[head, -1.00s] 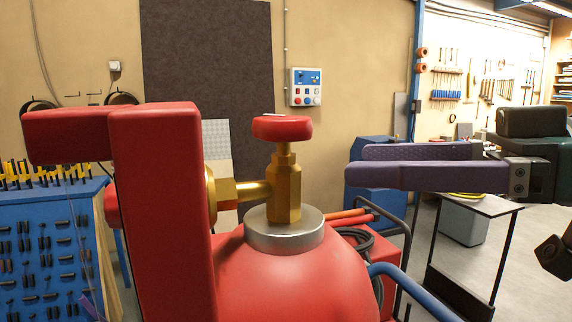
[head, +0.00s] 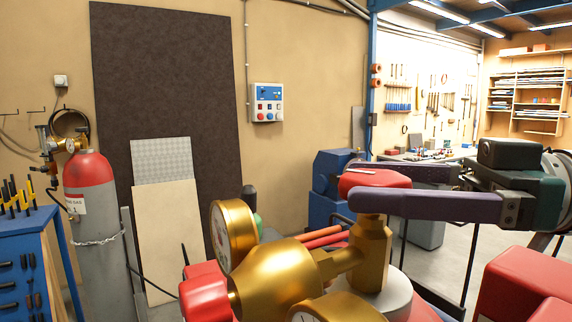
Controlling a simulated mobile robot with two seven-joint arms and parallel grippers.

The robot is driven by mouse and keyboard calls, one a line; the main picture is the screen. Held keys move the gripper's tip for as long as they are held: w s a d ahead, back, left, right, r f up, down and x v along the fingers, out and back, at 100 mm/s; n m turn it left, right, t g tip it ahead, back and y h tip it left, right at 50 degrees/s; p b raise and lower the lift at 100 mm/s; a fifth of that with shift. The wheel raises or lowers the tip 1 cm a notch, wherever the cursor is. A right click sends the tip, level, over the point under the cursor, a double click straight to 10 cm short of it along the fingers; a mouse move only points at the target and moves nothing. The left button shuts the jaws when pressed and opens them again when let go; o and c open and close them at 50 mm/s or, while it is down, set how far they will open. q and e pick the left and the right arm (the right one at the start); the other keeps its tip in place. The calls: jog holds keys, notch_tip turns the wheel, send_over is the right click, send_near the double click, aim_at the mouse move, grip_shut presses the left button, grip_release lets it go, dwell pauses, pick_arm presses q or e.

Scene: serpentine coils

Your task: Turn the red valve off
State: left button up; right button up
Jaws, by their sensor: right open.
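The red valve (head: 374,181) is a round knob on top of a brass stem (head: 371,255). The stem rises from a grey collar on a red body, mostly hidden at the bottom. My right gripper (head: 351,184) comes in from the right with two long purple fingers. It is open, with one finger in front of the knob and one behind it. The near finger hides the knob's lower part. I cannot tell whether either finger touches it. My left gripper is not in view.
A brass regulator with gauges (head: 234,236) juts out left of the stem, close to the camera. Red blocks (head: 518,284) fill the bottom right. A grey gas cylinder (head: 104,236) with a red top stands at left beside a blue tool bench (head: 30,262). A control box (head: 267,103) hangs on the wall.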

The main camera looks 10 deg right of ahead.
jog(key=shift+a, duration=0.1)
jog(key=c, duration=1.3)
